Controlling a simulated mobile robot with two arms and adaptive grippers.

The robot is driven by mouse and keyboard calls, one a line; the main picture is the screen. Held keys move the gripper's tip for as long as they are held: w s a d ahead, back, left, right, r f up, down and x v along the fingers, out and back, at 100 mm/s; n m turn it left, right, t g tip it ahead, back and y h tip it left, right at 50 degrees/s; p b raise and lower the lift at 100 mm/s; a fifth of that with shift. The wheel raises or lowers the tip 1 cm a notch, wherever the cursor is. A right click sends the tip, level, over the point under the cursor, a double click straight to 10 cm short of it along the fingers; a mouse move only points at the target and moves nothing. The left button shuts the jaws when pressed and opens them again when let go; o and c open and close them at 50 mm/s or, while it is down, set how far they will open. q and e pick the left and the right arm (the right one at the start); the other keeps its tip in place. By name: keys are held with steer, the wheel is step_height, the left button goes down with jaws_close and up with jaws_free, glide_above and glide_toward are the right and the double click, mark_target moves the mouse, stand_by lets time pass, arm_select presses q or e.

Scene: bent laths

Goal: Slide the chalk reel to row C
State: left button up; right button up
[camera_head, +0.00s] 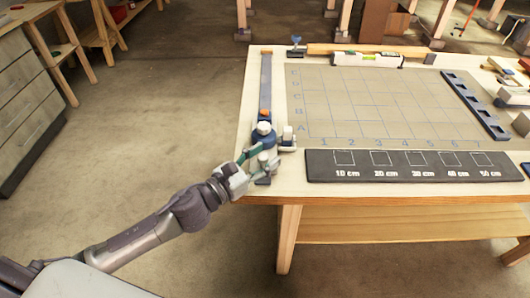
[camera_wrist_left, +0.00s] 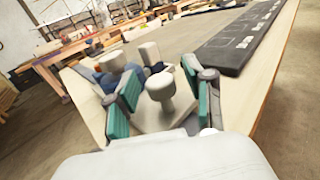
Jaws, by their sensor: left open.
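What looks like the chalk reel (camera_head: 263,129), with a blue body and pale round knobs, stands at the near end of a blue rail (camera_head: 265,80), a little below the row A label. Row C is farther up the gridded board (camera_head: 380,100). My left gripper (camera_head: 256,158) is at the near side of the reel. In the left wrist view its teal-padded fingers (camera_wrist_left: 163,106) are apart, with a pale knob (camera_wrist_left: 160,86) between them; I cannot tell whether they touch it. A second pale knob and blue parts show behind. My right gripper is not in view.
A black strip (camera_head: 415,166) marked 10 cm to 50 cm lies along the table's near edge. A spirit level (camera_head: 367,59) lies at the back. A blue notched bar (camera_head: 475,104) borders the board's right side. The board's middle is clear.

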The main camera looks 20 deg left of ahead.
arm_select(q)
steer(key=c, duration=0.5)
jaws_close()
